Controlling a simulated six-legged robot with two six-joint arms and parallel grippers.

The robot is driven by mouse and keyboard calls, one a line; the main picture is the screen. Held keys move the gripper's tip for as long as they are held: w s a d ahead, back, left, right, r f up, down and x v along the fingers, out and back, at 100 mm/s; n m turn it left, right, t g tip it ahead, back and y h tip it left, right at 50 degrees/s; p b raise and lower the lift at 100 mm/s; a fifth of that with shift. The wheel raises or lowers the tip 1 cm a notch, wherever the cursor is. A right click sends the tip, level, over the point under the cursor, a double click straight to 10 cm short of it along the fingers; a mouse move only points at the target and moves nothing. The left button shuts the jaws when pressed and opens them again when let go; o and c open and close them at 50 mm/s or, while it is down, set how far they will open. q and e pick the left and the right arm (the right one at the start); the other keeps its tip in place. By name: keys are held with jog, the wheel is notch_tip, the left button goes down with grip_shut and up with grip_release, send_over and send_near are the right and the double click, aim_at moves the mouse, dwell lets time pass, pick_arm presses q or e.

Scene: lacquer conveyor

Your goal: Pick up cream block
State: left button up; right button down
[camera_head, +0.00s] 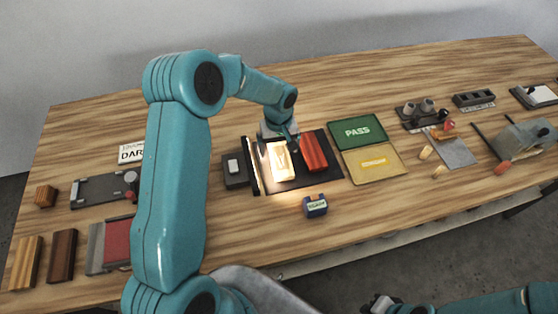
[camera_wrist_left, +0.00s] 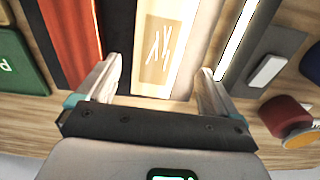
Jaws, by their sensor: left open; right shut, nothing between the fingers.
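The cream block (camera_head: 283,172) lies brightly lit on a black tray (camera_head: 334,171), beside a red block (camera_head: 316,152). In the left wrist view the cream block (camera_wrist_left: 167,45) shows a tan patch with pale scratch-like marks. My left gripper (camera_head: 281,142) is over the block's far end, fingers pointing down. In the left wrist view my left gripper (camera_wrist_left: 159,78) is open, one finger on each side of the block; whether they touch it I cannot tell. My right gripper (camera_head: 384,303) is shut and empty at the bottom edge, away from the block.
A bright light bar (camera_head: 254,166) stands just left of the block. The red block (camera_wrist_left: 72,40) is close on the other side. A green PASS tray (camera_head: 357,131) and a yellow tray (camera_head: 374,164) are to the right. A small blue item (camera_head: 315,206) sits in front.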

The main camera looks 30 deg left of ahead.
aim_at(281, 155)
pick_arm(q)
jog(key=f, duration=0.2)
jog(key=f+b, duration=0.1)
jog(key=f, duration=0.1)
jog(key=shift+w+d, duration=0.25)
jog(key=shift+w, duration=0.1)
jog(key=shift+s+a+r, duration=0.15)
jog(key=shift+s+r, duration=0.05)
jog(key=shift+s, duration=0.15)
jog(key=c, duration=1.2)
